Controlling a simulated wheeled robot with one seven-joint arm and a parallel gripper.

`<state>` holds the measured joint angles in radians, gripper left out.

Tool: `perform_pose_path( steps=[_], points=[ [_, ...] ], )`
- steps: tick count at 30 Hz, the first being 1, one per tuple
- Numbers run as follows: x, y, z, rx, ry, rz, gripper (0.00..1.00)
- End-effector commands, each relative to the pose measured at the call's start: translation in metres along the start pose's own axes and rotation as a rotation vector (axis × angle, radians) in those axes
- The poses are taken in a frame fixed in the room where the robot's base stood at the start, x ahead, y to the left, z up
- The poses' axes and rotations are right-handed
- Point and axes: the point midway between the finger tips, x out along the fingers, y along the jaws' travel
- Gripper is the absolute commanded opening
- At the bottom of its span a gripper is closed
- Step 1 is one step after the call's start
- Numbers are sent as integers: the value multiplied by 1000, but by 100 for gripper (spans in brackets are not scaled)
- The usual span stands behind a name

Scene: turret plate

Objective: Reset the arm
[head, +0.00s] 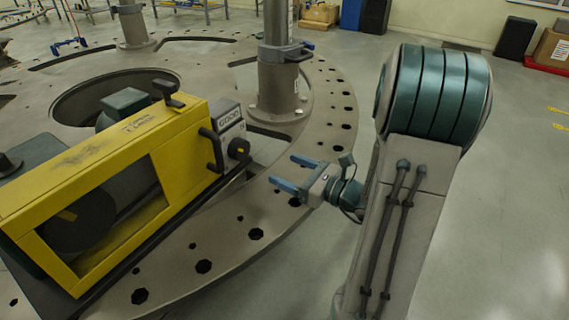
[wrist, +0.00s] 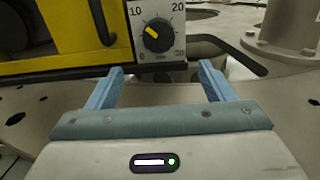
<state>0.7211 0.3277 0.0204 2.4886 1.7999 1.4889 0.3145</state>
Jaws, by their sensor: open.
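My gripper (head: 292,176) is open and empty, with two blue fingers pointing left over the round turret plate (head: 225,258). In the wrist view the gripper (wrist: 160,82) shows its fingers spread apart. Beyond them is a black dial (wrist: 158,36) with a yellow mark, on a white panel with the numbers 10 and 20. The dial sits on the end of a yellow machine (head: 105,170), and the fingers appear apart from it. My arm reaches in from the right in the head view.
A grey column (head: 278,70) with a clamp stands on the plate behind the gripper. Another post (head: 132,25) stands farther back. Cardboard boxes (head: 320,14) and a black box (head: 515,38) lie by the far wall.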

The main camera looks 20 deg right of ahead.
Motion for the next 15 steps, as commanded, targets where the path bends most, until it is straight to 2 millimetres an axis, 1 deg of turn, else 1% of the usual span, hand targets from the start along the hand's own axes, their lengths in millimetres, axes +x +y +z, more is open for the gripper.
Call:
perform_pose_path(
  steps=[5, 8, 11, 12, 14, 15],
  points=[
    [1, 1, 0, -3, 2, 5, 75],
    [6, 14, 5, -34, 24, 58, 75],
    [14, 46, 13, -115, 78, 189, 75],
    [17, 64, 16, -163, 108, 262, 75],
    [19, 92, 20, -251, 159, 381, 75],
    [18, 110, 22, -315, 196, 464, 75]
  ],
)
